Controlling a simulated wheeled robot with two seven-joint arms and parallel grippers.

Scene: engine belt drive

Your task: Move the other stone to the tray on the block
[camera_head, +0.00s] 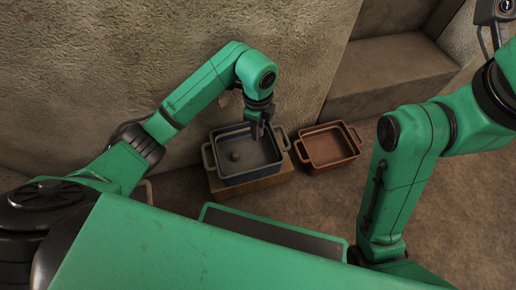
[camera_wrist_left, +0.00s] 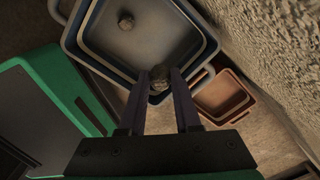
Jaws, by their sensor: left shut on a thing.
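The blue-grey tray (camera_head: 232,173) sits on a wooden block (camera_head: 262,187) near the wall. A small brown stone (camera_head: 235,156) lies inside this tray, and it also shows in the left wrist view (camera_wrist_left: 126,21). My left gripper (camera_head: 257,134) points down over the tray's right part. In the left wrist view the left gripper (camera_wrist_left: 160,80) is shut on a second stone (camera_wrist_left: 159,86) between its fingertips. The fingers partly hide that stone, and I cannot make it out in the head view. My right gripper is not in view.
A rust-brown tray (camera_head: 328,164) stands empty on the ground right of the block; it also shows in the left wrist view (camera_wrist_left: 240,112). A rough wall (camera_head: 150,60) rises close behind the block. A stone ledge (camera_head: 385,80) is at the back right.

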